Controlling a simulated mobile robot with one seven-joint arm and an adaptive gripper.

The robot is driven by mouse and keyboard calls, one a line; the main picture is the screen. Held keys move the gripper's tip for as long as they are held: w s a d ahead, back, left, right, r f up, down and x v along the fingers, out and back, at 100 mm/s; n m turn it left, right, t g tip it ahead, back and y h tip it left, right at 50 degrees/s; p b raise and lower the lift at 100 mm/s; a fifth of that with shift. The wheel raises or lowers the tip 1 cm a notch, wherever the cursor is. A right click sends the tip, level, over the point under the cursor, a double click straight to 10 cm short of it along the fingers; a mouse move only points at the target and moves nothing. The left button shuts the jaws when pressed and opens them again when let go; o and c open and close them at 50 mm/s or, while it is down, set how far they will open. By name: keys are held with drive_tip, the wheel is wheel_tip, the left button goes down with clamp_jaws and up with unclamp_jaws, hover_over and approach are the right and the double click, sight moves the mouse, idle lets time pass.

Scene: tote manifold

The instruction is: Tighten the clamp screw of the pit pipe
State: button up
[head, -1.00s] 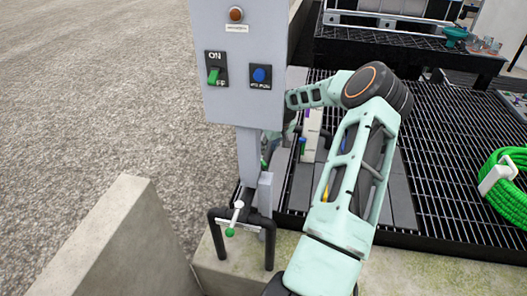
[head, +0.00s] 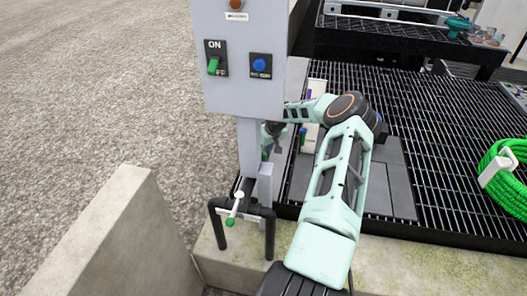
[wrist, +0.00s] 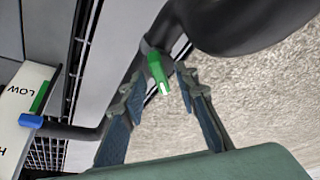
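In the wrist view, a green clamp screw handle (wrist: 158,72) with a pale end sits against a thick dark pipe (wrist: 235,22). My gripper (wrist: 161,80) is open, with one fingertip on each side of the green handle. The fingers look apart from it, though contact at the right fingertip is hard to tell. In the head view, my gripper (head: 272,136) is low behind the grey post, partly hidden by the post and control box. The clamp screw cannot be made out there.
A grey control box (head: 243,85) on a post stands close left of my arm. A white-handled, green-tipped fitting (head: 235,208) sits on black piping below. A white LOW panel (wrist: 25,100) is left in the wrist view. A green hose coil (head: 505,180) lies right on black grating (head: 440,150).

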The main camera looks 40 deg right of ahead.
clamp_jaws()
drive_tip(key=shift+w+a, duration=0.1)
idle(0.3)
drive_tip(key=shift+f+m+b, duration=0.1)
drive_tip(key=shift+m+b, duration=0.25)
drive_tip(key=shift+m, duration=0.05)
drive_tip(key=shift+m+h, duration=0.3)
drive_tip(key=shift+m, duration=0.1)
unclamp_jaws()
